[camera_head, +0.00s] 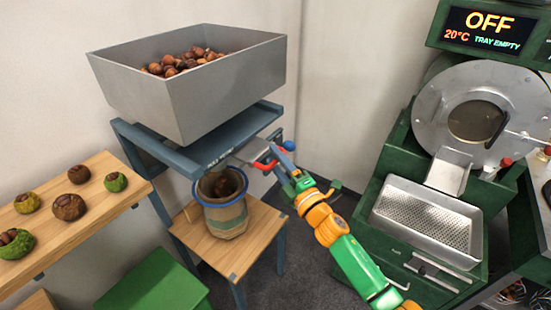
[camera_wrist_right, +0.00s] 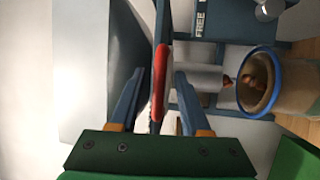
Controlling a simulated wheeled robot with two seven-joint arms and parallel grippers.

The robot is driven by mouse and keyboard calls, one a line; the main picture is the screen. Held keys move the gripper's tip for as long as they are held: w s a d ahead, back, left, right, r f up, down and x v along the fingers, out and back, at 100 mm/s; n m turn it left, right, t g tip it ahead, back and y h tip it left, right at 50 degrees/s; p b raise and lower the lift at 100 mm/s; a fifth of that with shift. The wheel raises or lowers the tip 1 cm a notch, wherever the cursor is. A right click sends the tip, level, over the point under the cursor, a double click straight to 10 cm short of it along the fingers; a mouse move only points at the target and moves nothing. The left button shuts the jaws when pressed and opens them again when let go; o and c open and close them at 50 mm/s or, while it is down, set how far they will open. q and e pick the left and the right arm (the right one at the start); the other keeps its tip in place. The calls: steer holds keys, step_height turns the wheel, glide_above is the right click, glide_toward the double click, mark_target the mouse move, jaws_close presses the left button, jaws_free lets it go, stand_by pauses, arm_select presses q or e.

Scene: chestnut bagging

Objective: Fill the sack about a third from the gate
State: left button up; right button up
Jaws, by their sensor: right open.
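A tan sack (camera_head: 225,222) with a blue rim stands upright on a wooden stand under the grey chestnut hopper (camera_head: 190,92). Some chestnuts show inside its mouth, but its exact fill level is hard to see; it also shows at the right of the right wrist view (camera_wrist_right: 293,92). The gate's red handle (camera_head: 267,163) is beside the hopper frame, above and right of the sack. My right gripper (camera_head: 279,165) is at this handle. In the right wrist view, the red handle (camera_wrist_right: 159,82) lies between the open fingers. My left gripper is out of view.
Chestnuts (camera_head: 184,62) lie in the hopper. A wooden shelf (camera_head: 90,215) with several husks and nuts is at left, and a green box (camera_head: 152,285) is in front. A green roaster (camera_head: 395,150) with a metal tray (camera_head: 425,215) stands at right.

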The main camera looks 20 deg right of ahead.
steer(key=shift+s, duration=0.1)
steer(key=c, duration=0.4)
jaws_close()
stand_by(0.9)
